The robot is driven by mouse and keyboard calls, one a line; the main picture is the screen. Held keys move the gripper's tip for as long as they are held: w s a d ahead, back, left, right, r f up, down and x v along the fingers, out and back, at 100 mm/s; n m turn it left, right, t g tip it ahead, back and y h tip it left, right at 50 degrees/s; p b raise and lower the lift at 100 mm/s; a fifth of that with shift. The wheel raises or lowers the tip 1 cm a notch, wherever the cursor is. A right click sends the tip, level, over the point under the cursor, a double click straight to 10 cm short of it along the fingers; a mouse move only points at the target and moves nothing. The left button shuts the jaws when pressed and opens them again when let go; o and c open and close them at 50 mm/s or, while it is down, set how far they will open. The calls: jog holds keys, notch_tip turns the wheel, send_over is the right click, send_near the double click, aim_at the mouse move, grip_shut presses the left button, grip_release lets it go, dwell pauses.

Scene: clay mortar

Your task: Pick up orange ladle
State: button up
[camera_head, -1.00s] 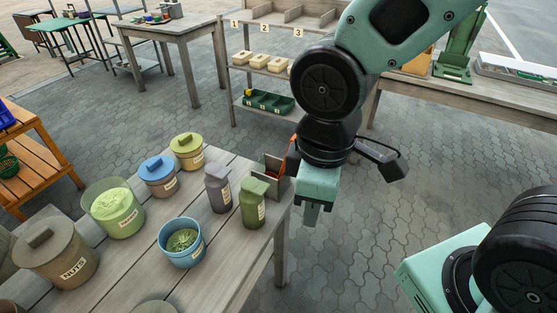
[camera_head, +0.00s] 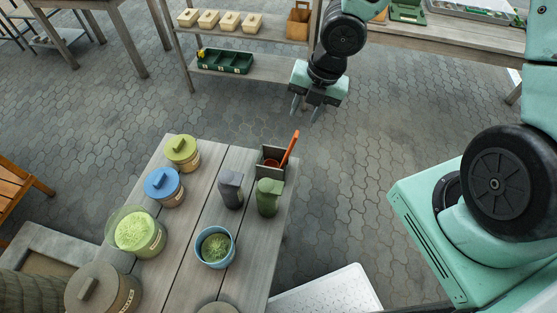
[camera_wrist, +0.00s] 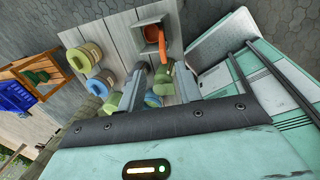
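The orange ladle (camera_head: 290,148) stands in a small grey square holder (camera_head: 268,170) at the far right corner of the wooden table (camera_head: 180,232). Its handle leans up and to the right above the rim. In the wrist view the ladle (camera_wrist: 163,42) shows in the holder, beyond my fingers. My gripper (camera_head: 306,108) is open and empty, above and beyond the table's far edge, apart from the ladle. In the wrist view the two fingers of my gripper (camera_wrist: 158,85) are spread wide with nothing between them.
A green jar (camera_head: 269,197) and a dark grey jar (camera_head: 231,188) stand close to the holder. A blue bowl (camera_head: 216,247) and several lidded pots are further left and nearer. A shelf (camera_head: 240,32) with trays stands behind.

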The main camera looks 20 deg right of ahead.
aim_at(296, 132)
jog(key=b+x, duration=0.2)
jog(key=x, duration=0.6)
jog(key=shift+f+b, duration=0.3)
jog(key=shift+b, duration=0.1)
jog(key=shift+s+x, duration=0.15)
jog(key=shift+x, duration=0.85)
jog(key=shift+s+x, duration=0.15)
jog(key=shift+x, duration=0.8)
jog(key=shift+w+a+f, duration=0.1)
jog(key=shift+w+f, duration=0.05)
jog(key=shift+f, duration=0.55)
grip_shut()
